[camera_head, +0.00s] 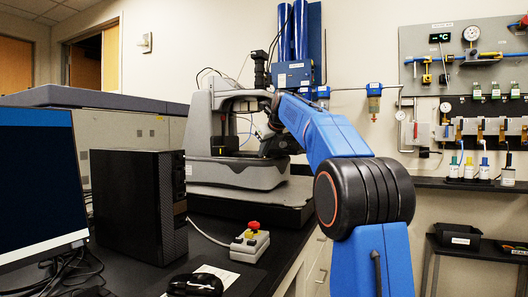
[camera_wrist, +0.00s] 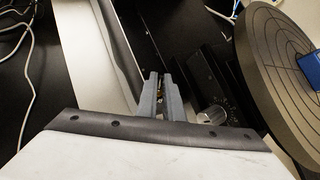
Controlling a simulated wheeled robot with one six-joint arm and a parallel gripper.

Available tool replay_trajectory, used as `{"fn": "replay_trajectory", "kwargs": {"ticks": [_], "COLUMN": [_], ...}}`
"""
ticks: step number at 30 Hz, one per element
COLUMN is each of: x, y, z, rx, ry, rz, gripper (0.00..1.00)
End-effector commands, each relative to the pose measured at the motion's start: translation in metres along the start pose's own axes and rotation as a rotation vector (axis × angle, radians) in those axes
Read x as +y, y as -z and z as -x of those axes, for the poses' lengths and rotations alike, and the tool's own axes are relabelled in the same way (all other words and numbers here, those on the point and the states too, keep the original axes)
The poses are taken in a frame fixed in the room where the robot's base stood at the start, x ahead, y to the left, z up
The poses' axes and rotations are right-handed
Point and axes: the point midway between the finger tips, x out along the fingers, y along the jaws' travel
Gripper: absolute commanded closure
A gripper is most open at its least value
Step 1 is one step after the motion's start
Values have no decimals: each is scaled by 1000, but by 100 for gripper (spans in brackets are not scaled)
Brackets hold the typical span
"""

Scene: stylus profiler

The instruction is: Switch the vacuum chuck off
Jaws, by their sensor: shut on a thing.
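In the wrist view my gripper (camera_wrist: 160,78) points down beside a black box. Its two grey fingers are close together, shut on a small brass-coloured part (camera_wrist: 160,86); it may be a switch lever, but the fingers hide most of it. A silver knob (camera_wrist: 212,117) sits on the black control box (camera_wrist: 190,75), right of the fingers. A round dark plate with ring grooves (camera_wrist: 268,60), which looks like the chuck, is at the right.
A red-topped stop button box (camera_head: 249,246) stands on the bench in front of the profiler. A black computer tower (camera_head: 138,208) and a monitor (camera_head: 38,185) are at the left. In the wrist view a pale frame edge (camera_wrist: 95,45) runs close left of the fingers.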

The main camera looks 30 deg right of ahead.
Motion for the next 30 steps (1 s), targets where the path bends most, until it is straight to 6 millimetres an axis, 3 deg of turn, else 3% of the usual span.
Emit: {"fn": "replay_trajectory", "kwargs": {"ticks": [2, 14, 20, 30], "x": [0, 0, 0, 0], "y": [0, 0, -1, -1], "z": [0, 6, 34, 102], "rx": [-2, -2, -3, -4], "ry": [1, 1, 2, 2], "rz": [0, 0, 0, -1], "gripper": [85, 85, 85, 85]}}
